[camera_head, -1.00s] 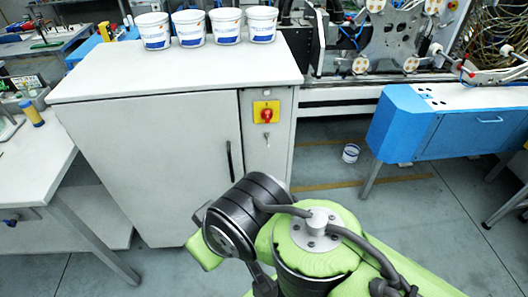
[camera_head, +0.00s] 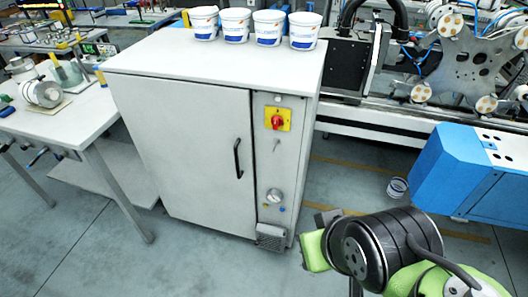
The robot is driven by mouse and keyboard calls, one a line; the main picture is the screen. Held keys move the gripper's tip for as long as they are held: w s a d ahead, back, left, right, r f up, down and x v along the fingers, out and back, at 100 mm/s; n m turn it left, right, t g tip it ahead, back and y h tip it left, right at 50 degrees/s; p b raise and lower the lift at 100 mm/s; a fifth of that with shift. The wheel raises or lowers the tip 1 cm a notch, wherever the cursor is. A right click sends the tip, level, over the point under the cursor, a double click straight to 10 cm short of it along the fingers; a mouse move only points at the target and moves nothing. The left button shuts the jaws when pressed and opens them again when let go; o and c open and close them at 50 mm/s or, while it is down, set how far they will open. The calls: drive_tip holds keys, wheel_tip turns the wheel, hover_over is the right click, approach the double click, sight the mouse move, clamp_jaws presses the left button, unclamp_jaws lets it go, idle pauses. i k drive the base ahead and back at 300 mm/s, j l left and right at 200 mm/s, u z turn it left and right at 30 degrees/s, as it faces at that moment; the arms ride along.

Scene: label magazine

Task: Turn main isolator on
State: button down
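The main isolator (camera_head: 277,119) is a red rotary knob on a yellow plate, on the narrow front panel of a white cabinet (camera_head: 180,150), right of the door. The exact angle of the knob is too small to tell. My arm, black and green, shows at the lower right, right of the cabinet and below the isolator. The fingers of my gripper do not show, so whether it is open or shut is hidden.
Several white buckets (camera_head: 237,25) stand on the cabinet top. A door handle (camera_head: 238,158), a gauge (camera_head: 274,196) and small buttons are near the isolator. A blue unit (camera_head: 460,170) stands at the right, a white table (camera_head: 60,115) at the left. Floor is clear in front.

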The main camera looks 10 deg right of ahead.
sight(276, 121)
drive_tip(key=i+u, duration=0.1)
drive_tip(key=u, duration=0.35)
drive_tip(key=i+j+u, duration=0.1)
drive_tip(key=u, duration=0.3)
drive_tip(key=i+u, duration=0.1)
drive_tip(key=u, duration=0.35)
drive_tip(key=i+u, duration=0.1)
drive_tip(key=u, duration=0.3)
drive_tip(key=l, duration=0.05)
